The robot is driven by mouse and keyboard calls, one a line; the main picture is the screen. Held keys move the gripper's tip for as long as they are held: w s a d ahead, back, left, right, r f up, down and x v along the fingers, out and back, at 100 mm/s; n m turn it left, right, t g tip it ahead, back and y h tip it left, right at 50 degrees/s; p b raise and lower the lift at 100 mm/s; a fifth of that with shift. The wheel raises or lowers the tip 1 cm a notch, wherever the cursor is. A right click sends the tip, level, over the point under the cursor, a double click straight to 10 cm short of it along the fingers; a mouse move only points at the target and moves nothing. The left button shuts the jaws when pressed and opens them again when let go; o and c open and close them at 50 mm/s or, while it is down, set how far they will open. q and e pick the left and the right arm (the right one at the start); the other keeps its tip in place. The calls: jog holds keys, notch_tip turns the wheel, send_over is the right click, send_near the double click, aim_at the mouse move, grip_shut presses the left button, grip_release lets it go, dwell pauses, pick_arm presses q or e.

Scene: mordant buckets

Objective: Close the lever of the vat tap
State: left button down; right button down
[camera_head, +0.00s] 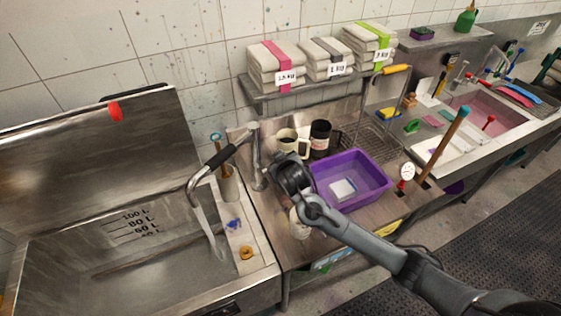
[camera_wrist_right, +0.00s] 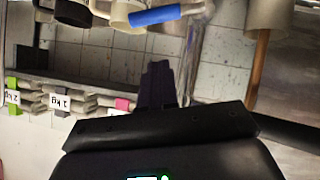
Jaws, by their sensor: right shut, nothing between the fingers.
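The vat tap (camera_head: 257,150) is a metal post beside the vat, with a black-sleeved swivel spout (camera_head: 220,155) reaching left. A pale stream of water (camera_head: 208,225) falls from the spout into the vat (camera_head: 60,262). In the right wrist view, a blue bar (camera_wrist_right: 155,17), apparently the tap's lever, lies roughly sideways near the metal post (camera_wrist_right: 195,40). In the head view I cannot make out the lever. My right gripper (camera_head: 272,174) is close to the right of the post, and its shut, empty fingers (camera_wrist_right: 158,82) show below the blue bar, apart from it in the picture. My left gripper is not in view.
A cream mug (camera_head: 284,143) and black mug (camera_head: 320,138) stand behind my gripper. A purple tub (camera_head: 352,190) is to its right. A white jar is partly hidden by my arm. Folded cloths lie on the shelf (camera_head: 300,90) above.

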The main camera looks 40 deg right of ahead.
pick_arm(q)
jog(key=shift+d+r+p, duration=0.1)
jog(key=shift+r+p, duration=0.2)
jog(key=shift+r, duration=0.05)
pick_arm(e)
jog(key=w+d+f, duration=0.3)
jog(key=f, duration=0.2)
jog(key=shift+w+f, duration=0.25)
jog(key=shift+f, duration=0.15)
jog(key=shift+a, duration=0.1)
